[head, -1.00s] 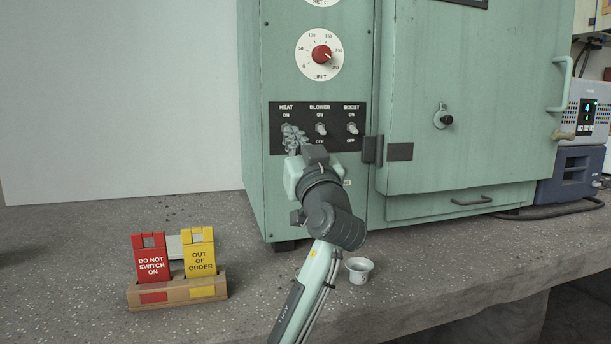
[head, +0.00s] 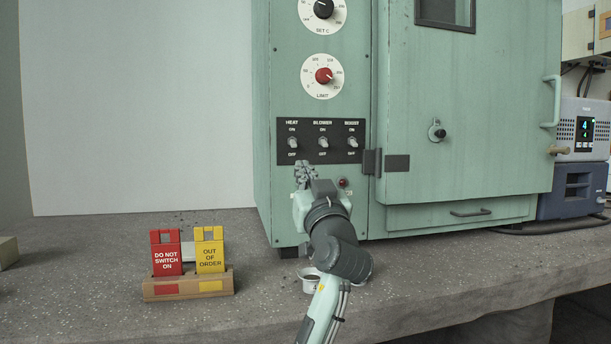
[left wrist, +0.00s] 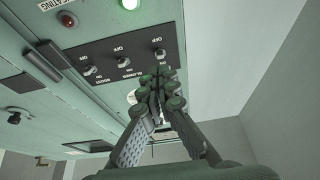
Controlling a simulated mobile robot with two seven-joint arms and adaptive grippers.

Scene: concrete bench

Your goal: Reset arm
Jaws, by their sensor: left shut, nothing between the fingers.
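My left gripper (head: 306,170) is shut and empty just below the black switch panel (head: 345,127) on the green oven. The panel carries the HEAT (head: 293,143), BLOWER (head: 323,142) and BOOST (head: 353,142) toggle switches. In the left wrist view the shut fingers (left wrist: 160,82) point toward the panel, close to the HEAT switch (left wrist: 160,54), with a visible gap in the head view. My left arm reaches up from the bottom edge. My right gripper is not in view.
The green oven (head: 460,130) stands on the speckled bench (head: 100,300). A wooden holder (head: 188,286) with a red and a yellow tag stands at left. A small white cup (head: 309,284) is partly behind my arm. A blue-grey instrument (head: 585,130) is at right.

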